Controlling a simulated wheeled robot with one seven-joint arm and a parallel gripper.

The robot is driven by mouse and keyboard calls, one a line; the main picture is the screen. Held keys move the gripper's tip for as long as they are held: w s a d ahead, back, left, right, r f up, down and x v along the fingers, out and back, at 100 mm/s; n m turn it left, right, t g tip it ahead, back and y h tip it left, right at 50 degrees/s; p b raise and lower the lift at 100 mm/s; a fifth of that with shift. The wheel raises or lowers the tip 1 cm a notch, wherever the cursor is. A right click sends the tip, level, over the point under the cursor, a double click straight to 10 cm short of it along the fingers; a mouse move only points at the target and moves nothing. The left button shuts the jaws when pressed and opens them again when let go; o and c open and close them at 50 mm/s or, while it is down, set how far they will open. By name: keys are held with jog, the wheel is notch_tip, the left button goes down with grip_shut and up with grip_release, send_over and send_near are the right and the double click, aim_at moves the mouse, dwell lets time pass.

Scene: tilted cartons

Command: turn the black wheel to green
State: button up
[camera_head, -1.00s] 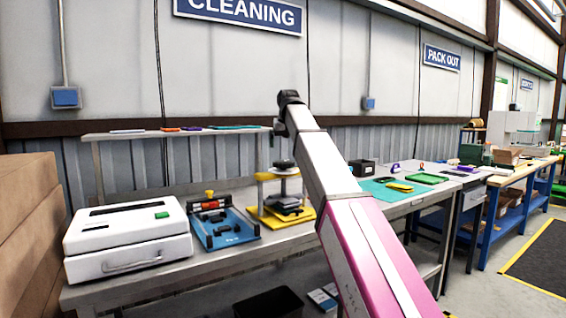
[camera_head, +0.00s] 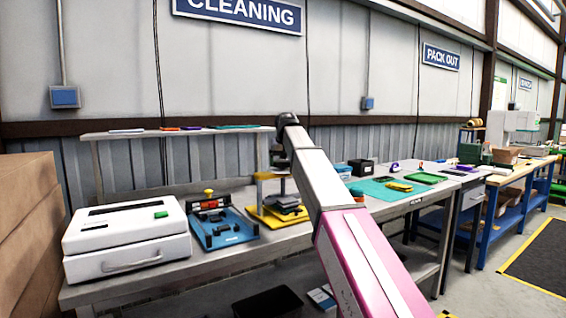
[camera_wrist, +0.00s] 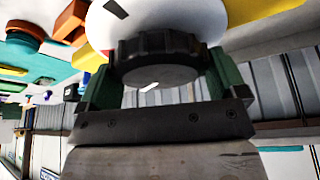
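The black wheel (camera_wrist: 158,62) is a ribbed round knob with a short white mark on its face. It sits in front of a pale dial plate (camera_wrist: 205,22) with coloured patches in the wrist view. My gripper (camera_wrist: 162,72) has one greenish finger on each side of the wheel, and the wheel nearly fills the gap. I cannot tell whether the fingers touch its rim. In the head view the gripper and the wheel are hidden behind my arm, near the yellow-based fixture (camera_head: 262,219) on the bench. No green patch on the dial shows clearly.
The grey bench (camera_head: 200,268) also holds a white case (camera_head: 128,240), a blue tray fixture (camera_head: 222,230), a black box (camera_head: 361,167) and a teal mat (camera_head: 378,192). A shelf (camera_head: 180,133) runs behind. Cartons (camera_head: 30,225) stand at the left.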

jog(key=shift+c, duration=1.2)
jog(key=o, duration=0.6)
jog(key=v, duration=1)
jog(key=shift+s+r, duration=0.2)
jog(key=shift+r, duration=0.2)
